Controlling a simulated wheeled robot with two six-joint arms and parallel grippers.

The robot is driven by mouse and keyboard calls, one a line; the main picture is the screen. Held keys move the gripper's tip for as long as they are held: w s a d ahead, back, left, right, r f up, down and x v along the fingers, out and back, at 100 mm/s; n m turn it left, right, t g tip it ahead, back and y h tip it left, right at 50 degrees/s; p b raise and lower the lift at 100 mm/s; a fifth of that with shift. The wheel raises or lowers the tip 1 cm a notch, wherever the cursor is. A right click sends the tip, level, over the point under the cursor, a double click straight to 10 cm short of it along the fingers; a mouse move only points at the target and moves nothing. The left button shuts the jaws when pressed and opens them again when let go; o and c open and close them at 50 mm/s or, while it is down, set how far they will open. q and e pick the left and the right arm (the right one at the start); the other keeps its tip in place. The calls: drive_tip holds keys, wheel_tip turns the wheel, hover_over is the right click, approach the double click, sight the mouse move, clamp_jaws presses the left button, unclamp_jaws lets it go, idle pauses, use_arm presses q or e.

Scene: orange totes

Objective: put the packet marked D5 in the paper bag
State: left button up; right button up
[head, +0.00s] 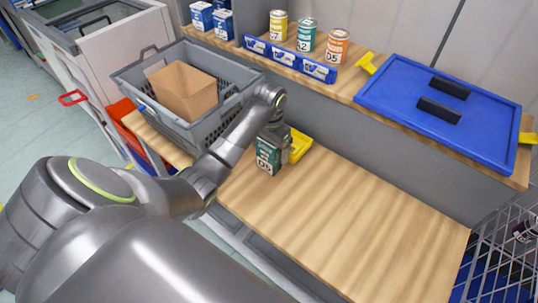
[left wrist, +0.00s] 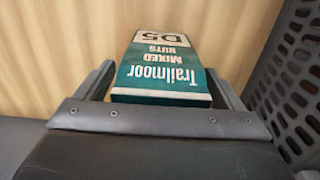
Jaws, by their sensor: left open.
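The green and white packet marked D5 (head: 268,157) stands on the wooden bench below my left gripper (head: 275,136). In the left wrist view the packet (left wrist: 162,66) reads "Trailmoor Mixed Nuts" and lies between the two fingers of the left gripper (left wrist: 165,82). The jaws are open, with a finger on each side of the packet; I cannot tell whether either touches it. The brown paper bag (head: 186,90) stands open-topped inside a grey crate (head: 206,127) to the left of the packet. My right gripper is not in view.
A yellow object (head: 300,147) sits just behind the packet. Several cans, including one marked O5 (head: 337,46), and a blue lid (head: 440,110) are on the raised shelf. The bench (head: 350,220) to the right is clear. The crate's perforated wall (left wrist: 296,80) is close beside the gripper.

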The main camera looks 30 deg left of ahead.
use_arm(q)
drive_tip(key=shift+f, duration=0.1)
drive_tip(key=shift+c, duration=0.3)
drive_tip(key=c, duration=1.2)
wheel_tip(320, 180, up, 9)
drive_tip(key=p, duration=0.4)
drive_tip(key=shift+f+p, duration=0.15)
drive_tip(key=shift+p, duration=0.2)
drive_tip(key=shift+r+p, duration=0.8)
